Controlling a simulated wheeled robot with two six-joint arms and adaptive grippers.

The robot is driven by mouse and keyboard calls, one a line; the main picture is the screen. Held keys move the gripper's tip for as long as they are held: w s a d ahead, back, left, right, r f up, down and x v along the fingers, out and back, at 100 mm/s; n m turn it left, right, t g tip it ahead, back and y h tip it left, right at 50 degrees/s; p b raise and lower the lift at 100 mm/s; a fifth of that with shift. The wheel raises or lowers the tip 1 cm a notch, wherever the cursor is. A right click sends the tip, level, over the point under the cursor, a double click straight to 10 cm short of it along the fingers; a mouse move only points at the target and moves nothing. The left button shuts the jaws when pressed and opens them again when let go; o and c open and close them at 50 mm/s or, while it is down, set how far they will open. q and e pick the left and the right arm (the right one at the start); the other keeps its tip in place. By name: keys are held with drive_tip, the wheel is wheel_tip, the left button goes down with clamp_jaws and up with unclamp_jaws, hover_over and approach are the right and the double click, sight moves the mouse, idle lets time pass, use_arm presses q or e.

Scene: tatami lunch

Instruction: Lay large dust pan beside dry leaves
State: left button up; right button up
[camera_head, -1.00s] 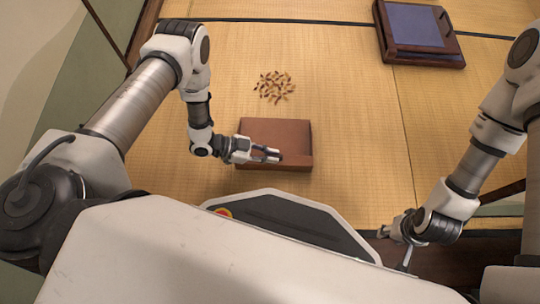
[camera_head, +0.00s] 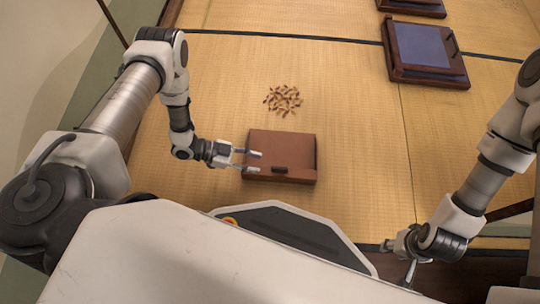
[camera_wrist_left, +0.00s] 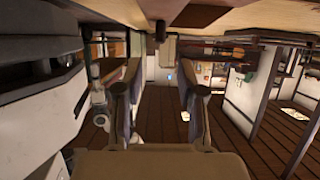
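The large dust pan (camera_head: 282,146) is a brown, flat, square pan lying on the tatami, with a dark handle piece (camera_head: 280,170) on its front edge. The dry leaves (camera_head: 283,100) are a small scattered patch just beyond the pan, with a narrow strip of bare mat between. My left gripper (camera_head: 257,161) is open at the pan's left front side, its fingertips overlapping the pan in the picture; I cannot tell if they touch. In the left wrist view its two fingers (camera_wrist_left: 158,95) stand apart with nothing between them. My right gripper (camera_head: 396,258) looks open and empty at the lower right.
A low dark wooden piece with a blue-grey top (camera_head: 420,50) stands at the upper right, with another dark piece (camera_head: 415,6) behind it. The tatami (camera_head: 355,120) is bare to the right of the pan and leaves. The wrist view shows a room with a plank floor.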

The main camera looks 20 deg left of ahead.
use_arm(q)
drive_tip(key=p+v, duration=0.1)
drive_tip(key=v, duration=0.3)
drive_tip(key=w+d+n+y, duration=0.1)
drive_tip(key=w+d+n+t+y, duration=0.1)
drive_tip(key=n, duration=0.1)
drive_tip(key=shift+d+r, duration=0.25)
drive_tip(key=shift+r, duration=0.1)
drive_tip(key=n+y, duration=0.2)
drive_tip(key=n, duration=0.1)
drive_tip(key=shift+d+r+y, duration=0.25)
drive_tip(key=shift+d+y, duration=0.15)
drive_tip(key=n+y, duration=0.1)
drive_tip(key=s+n, duration=0.1)
drive_tip(key=s+r+n+y, duration=0.1)
drive_tip(key=shift+s+a+g+y, duration=0.1)
drive_tip(key=shift+a+g+y, duration=0.15)
drive_tip(key=shift+g+y, duration=0.05)
drive_tip(key=s+a+r+n+g+y, duration=0.2)
drive_tip(key=s+r+n, duration=0.1)
drive_tip(key=s, duration=0.2)
drive_tip(key=s+a+r+n+g+y, duration=0.2)
drive_tip(key=s+a+n+y, duration=0.1)
drive_tip(key=s, duration=0.3)
drive_tip(key=shift+s+a+r+y, duration=0.2)
drive_tip(key=shift+s+r+y, duration=0.1)
drive_tip(key=shift+r, duration=0.1)
drive_tip(key=shift+a, duration=0.1)
